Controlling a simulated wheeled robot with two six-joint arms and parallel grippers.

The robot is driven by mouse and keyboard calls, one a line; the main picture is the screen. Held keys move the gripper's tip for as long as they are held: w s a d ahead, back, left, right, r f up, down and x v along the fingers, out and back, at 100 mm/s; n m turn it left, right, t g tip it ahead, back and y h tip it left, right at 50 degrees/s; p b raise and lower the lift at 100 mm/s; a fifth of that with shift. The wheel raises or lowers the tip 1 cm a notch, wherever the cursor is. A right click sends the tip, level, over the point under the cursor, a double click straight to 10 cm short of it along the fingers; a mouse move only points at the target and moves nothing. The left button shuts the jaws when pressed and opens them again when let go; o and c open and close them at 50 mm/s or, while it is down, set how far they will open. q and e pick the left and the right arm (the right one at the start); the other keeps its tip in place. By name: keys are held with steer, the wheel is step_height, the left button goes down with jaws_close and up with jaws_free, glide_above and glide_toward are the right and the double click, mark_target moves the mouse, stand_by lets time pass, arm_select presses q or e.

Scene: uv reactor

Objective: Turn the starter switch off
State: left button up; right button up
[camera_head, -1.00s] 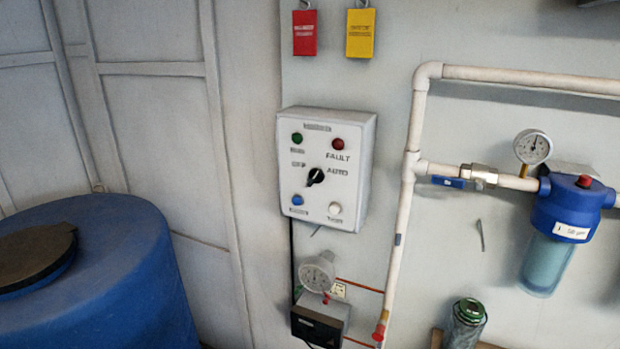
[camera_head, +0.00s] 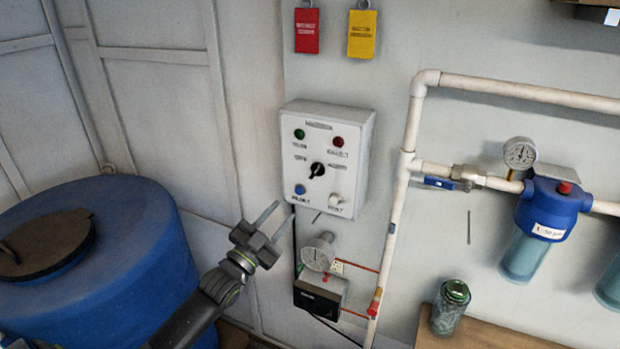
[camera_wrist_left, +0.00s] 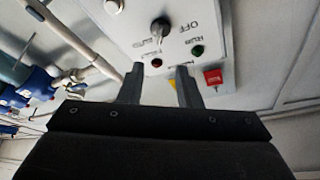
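The starter switch is a black rotary knob (camera_head: 317,169) in the middle of a white control box (camera_head: 357,150) on the wall. OFF and AUTO labels flank it; its exact pointing direction is hard to read. In the left wrist view the knob (camera_wrist_left: 160,30) shows beyond the fingers, next to the OFF label. My left gripper (camera_head: 279,214) is below and left of the box, apart from it. Its fingers are spread with nothing between them, as the left wrist view (camera_wrist_left: 159,72) also shows. My right gripper is not in view.
Green (camera_head: 299,134) and red (camera_head: 338,142) lamps and a blue button (camera_head: 300,189) surround the knob. A white pipe (camera_head: 397,215) runs to the right. A blue tank (camera_head: 150,235) stands left.

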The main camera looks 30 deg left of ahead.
mark_target(315, 172)
arm_select(q)
steer(key=b+x, duration=1)
steer(key=x, duration=0.1)
steer(key=shift+w+f+b, duration=0.1)
steer(key=shift+f+b, duration=0.1)
steer(key=shift+b, duration=0.1)
steer(key=shift+b+x, duration=0.45)
steer(key=shift+x, duration=0.45)
steer(key=shift+r, duration=0.2)
jaws_close()
